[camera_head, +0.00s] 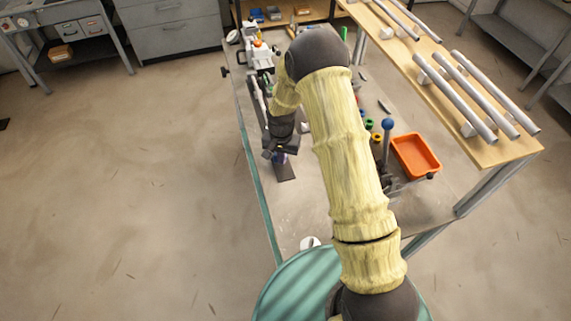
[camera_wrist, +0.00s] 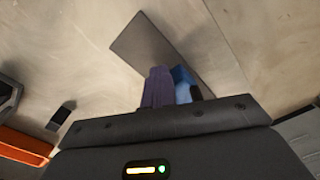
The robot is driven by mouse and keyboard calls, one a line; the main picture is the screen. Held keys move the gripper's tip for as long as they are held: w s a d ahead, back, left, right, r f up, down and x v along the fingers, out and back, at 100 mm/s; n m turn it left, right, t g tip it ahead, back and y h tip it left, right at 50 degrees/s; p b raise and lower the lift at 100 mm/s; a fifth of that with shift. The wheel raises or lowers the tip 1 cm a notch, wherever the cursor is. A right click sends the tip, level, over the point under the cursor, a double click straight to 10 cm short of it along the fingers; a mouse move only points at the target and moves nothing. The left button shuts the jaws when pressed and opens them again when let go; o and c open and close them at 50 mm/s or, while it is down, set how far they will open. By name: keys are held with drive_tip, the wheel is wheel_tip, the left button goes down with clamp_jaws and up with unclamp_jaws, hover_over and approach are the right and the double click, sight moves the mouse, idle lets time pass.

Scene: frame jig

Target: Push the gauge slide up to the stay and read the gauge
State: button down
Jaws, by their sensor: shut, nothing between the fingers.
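My gripper (camera_head: 280,158) is over the near left part of the grey workbench (camera_head: 303,205), pointing down. In the wrist view its fingertips (camera_wrist: 172,88), one purple and one blue, are shut side by side with nothing between them. A flat dark grey strip (camera_head: 286,174) lies below them; it also shows in the wrist view (camera_wrist: 140,40). I cannot tell whether the fingers touch it. I cannot make out the gauge slide, the stay or the gauge for certain; my arm hides much of the bench.
A white and grey fixture (camera_head: 258,55) stands at the bench's far left. A blue-knobbed lever (camera_head: 387,125) and an orange tray (camera_head: 416,155) are on the right. A wooden bench (camera_head: 500,150) holds several metal tubes (camera_head: 465,95). The floor at left is clear.

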drive_tip(key=shift+w+r, duration=0.1)
drive_tip(key=shift+r, duration=0.05)
drive_tip(key=shift+r+p, duration=0.4)
drive_tip(key=shift+r, duration=0.05)
drive_tip(key=shift+s+d+r+p, duration=0.15)
drive_tip(key=shift+s+r+p, duration=0.55)
drive_tip(key=shift+r, duration=0.25)
drive_tip(key=shift+s+d+r+p, duration=0.15)
drive_tip(key=shift+s+r+p, duration=0.35)
drive_tip(key=shift+s+r, duration=0.4)
drive_tip(key=shift+w+r, duration=0.1)
drive_tip(key=shift+r, duration=0.05)
drive_tip(key=s+d+r+n+t, duration=0.1)
drive_tip(key=s+d+r+n, duration=0.1)
drive_tip(key=s+d+r, duration=0.3)
drive_tip(key=s+d+r+n+t, duration=0.1)
drive_tip(key=s+d+r, duration=0.4)
drive_tip(key=s+r, duration=0.7)
wheel_tip(320, 180, up, 3)
drive_tip(key=shift+s+d+n+t, duration=0.25)
drive_tip(key=shift+d+n+t, duration=0.05)
drive_tip(key=shift+d+n, duration=0.1)
